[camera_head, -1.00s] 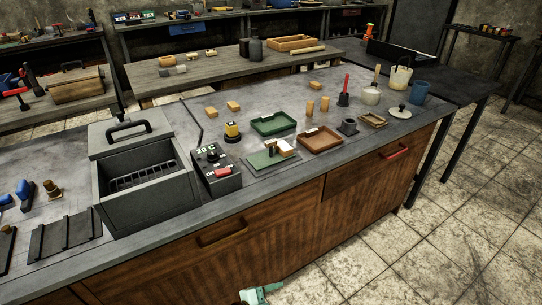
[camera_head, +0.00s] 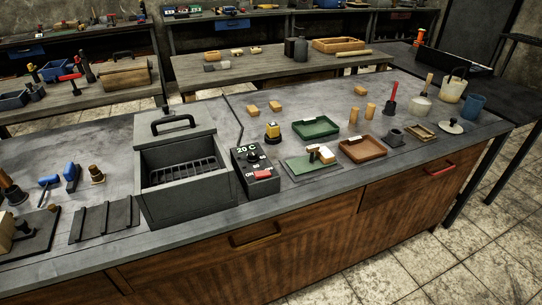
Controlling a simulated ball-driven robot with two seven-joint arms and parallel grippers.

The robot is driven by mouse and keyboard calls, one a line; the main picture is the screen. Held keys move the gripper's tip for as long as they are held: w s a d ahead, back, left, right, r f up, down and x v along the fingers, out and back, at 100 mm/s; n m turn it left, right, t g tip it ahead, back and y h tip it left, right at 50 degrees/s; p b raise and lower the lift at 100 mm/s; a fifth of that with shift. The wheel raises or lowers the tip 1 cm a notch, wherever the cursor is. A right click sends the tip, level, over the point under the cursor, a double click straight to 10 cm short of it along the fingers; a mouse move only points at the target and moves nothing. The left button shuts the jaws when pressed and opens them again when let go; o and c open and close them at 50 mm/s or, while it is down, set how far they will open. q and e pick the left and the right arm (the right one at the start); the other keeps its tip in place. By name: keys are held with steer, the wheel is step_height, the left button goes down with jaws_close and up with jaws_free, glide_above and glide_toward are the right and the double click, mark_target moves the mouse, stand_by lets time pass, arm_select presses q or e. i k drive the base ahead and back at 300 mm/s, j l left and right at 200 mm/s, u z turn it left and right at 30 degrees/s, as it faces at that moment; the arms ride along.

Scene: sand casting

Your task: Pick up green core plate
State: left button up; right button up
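A flat green plate (camera_head: 297,167) lies on the grey workbench, just right of the black control box. A small tan and white block (camera_head: 325,156) with a dark piece beside it sits on the plate's right part. A green tray (camera_head: 316,127) with a raised rim lies behind the plate. I cannot tell from looks alone which of the two green things is the core plate; the flat one fits better. Neither of my grippers shows in the head view.
A brown tray (camera_head: 362,149) lies close on the right. A yellow-topped item (camera_head: 272,131) stands behind. The bench front edge is clear.

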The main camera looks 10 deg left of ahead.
mark_target(300, 165)
steer(key=i+l+u, duration=0.15)
steer(key=l+u, duration=0.15)
steer(key=i+l+u, duration=0.1)
steer(key=l+u, duration=0.2)
steer(key=l, duration=0.15)
steer(key=i+l+u, duration=0.1)
steer(key=l+u, duration=0.2)
steer(key=l, duration=0.15)
